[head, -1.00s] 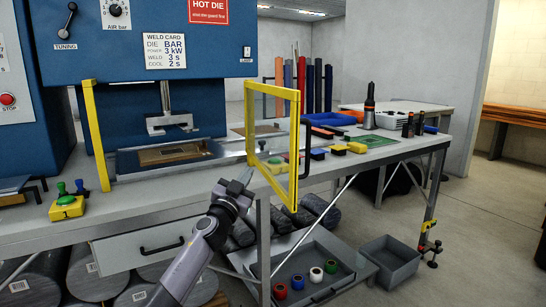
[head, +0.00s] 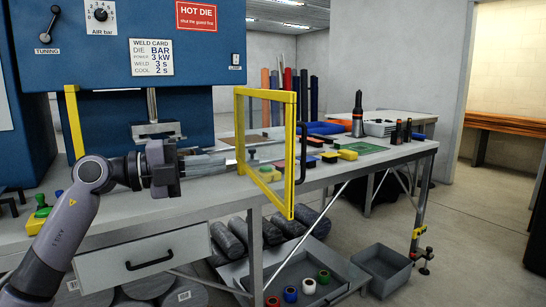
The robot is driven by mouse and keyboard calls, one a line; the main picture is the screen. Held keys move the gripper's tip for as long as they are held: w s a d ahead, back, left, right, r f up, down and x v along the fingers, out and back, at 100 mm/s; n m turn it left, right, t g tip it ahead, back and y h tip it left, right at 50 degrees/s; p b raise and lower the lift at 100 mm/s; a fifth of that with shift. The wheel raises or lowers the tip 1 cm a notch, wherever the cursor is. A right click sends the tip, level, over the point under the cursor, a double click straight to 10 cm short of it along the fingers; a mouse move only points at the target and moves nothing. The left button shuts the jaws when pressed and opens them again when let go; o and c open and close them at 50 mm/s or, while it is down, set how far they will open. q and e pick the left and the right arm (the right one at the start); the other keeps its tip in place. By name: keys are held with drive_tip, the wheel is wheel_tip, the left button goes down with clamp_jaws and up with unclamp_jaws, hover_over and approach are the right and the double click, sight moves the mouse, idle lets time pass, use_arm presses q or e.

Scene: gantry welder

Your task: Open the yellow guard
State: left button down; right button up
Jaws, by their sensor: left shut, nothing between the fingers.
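The yellow guard (head: 293,165) is a clear panel in a yellow frame. It stands swung out at an angle from the front of the blue welder, near the middle of the head view. A dark handle (head: 303,152) is on its right side. My left gripper (head: 232,160) is shut and empty, with its fingers pointing right at the left side of the guard frame. The tips are close to the frame; I cannot tell whether they touch. My left arm and gripper hide part of the press bed. My right gripper is not in view.
A yellow post (head: 74,122) stands at the press's left. Green and yellow buttons (head: 40,214) sit on the bench at left. Yellow and black blocks, a green mat (head: 363,149) and bottles are right of the guard.

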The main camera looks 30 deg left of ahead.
use_arm(q)
drive_tip(key=p, duration=0.3)
approach(288, 152)
drive_tip(key=x, duration=0.5)
drive_tip(key=shift+d+f, duration=0.25)
drive_tip(key=shift+x, duration=0.8)
drive_tip(key=shift+f, duration=0.1)
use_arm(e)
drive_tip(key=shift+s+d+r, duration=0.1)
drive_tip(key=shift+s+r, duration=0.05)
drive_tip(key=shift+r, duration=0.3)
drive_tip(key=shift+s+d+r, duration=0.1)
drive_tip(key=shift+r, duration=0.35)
use_arm(q)
drive_tip(key=shift+w, duration=0.15)
drive_tip(key=p+x, duration=0.1)
drive_tip(key=x, duration=0.1)
drive_tip(key=p+x, duration=0.2)
drive_tip(key=shift+w+r, duration=0.1)
drive_tip(key=shift+r, duration=0.3)
drive_tip(key=p+x, duration=0.3)
drive_tip(key=x, duration=0.5)
drive_tip(key=shift+w+a+f, duration=0.15)
drive_tip(key=shift+w+f, duration=0.1)
drive_tip(key=shift+f, duration=0.2)
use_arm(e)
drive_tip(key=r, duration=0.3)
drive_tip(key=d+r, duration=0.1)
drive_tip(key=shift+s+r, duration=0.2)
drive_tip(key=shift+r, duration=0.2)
